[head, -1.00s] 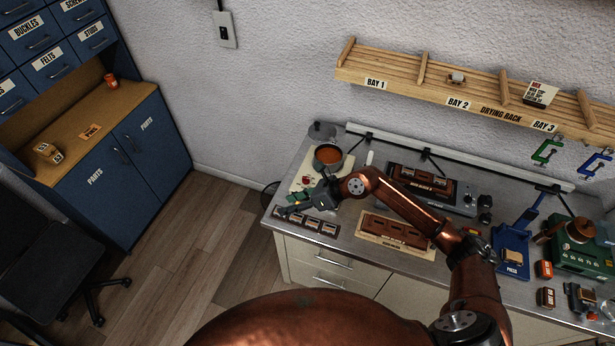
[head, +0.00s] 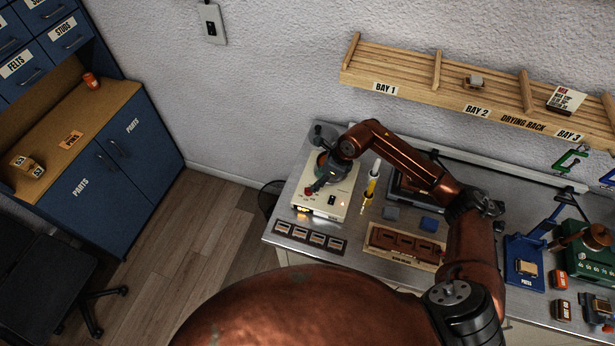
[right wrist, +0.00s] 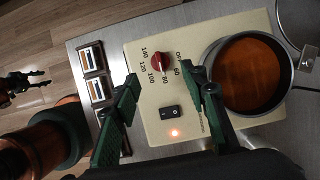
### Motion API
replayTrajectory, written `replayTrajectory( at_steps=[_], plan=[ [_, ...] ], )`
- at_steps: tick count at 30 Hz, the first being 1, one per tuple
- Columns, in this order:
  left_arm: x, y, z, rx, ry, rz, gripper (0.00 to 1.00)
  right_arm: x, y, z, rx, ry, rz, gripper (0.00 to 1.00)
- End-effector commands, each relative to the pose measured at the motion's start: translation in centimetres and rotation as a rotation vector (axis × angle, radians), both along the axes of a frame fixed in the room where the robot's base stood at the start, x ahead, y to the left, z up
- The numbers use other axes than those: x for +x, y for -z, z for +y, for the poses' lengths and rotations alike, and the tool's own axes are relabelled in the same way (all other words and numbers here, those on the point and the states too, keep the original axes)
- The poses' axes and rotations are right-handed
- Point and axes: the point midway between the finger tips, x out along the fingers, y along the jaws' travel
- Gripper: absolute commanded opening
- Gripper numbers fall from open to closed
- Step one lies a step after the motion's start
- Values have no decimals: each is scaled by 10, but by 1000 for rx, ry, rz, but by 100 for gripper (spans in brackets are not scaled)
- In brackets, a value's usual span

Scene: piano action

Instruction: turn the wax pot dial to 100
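The wax pot (right wrist: 205,127) is a cream box with a round metal pot of orange-brown wax (right wrist: 250,72) on it; the box also shows in the head view (head: 337,211). Its red dial (right wrist: 159,63) has numbers printed around it; I cannot read its pointer setting for sure. A black switch (right wrist: 168,112) and a lit orange lamp (right wrist: 175,133) are below the dial. My right gripper (right wrist: 162,80) is open and empty above the box, its green-padded fingers either side of the dial in view, apparently apart from it. A dark gripper, apparently my left (right wrist: 22,82), shows over the floor; its opening is unclear.
A strip of small framed pieces (head: 310,237) lies in front of the wax pot. Yellow and white tools (head: 371,184) stand to its right, with a brown-moulded board (head: 405,243) farther right. The drying rack (head: 450,95) hangs on the wall above.

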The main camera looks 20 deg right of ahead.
Motion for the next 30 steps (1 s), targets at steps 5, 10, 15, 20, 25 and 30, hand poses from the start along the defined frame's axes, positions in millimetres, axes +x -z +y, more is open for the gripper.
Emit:
replayTrajectory(
  at_steps=[5, 10, 15, 20, 25, 30],
  plan=[
    [-11, -5, 0, 0, -2, 13, 40, 1, 17, 4, 3, 7, 6, 40],
    [-38, -9, 1, 2, -10, 45, 40, 7, 42, 10, 3, 12, 5, 40],
    [-46, -13, 2, 2, -11, 56, 40, 12, 62, 17, 3, 11, 3, 40],
    [-27, -14, 1, 2, -7, 33, 40, 14, 70, 20, 2, 8, 1, 40],
    [-7, -16, 0, -1, -3, 6, 40, 14, 71, 21, 2, 6, 1, 40],
    [-10, -16, 0, 0, -3, 11, 40, 14, 71, 22, 2, 6, 1, 34]
  ],
)
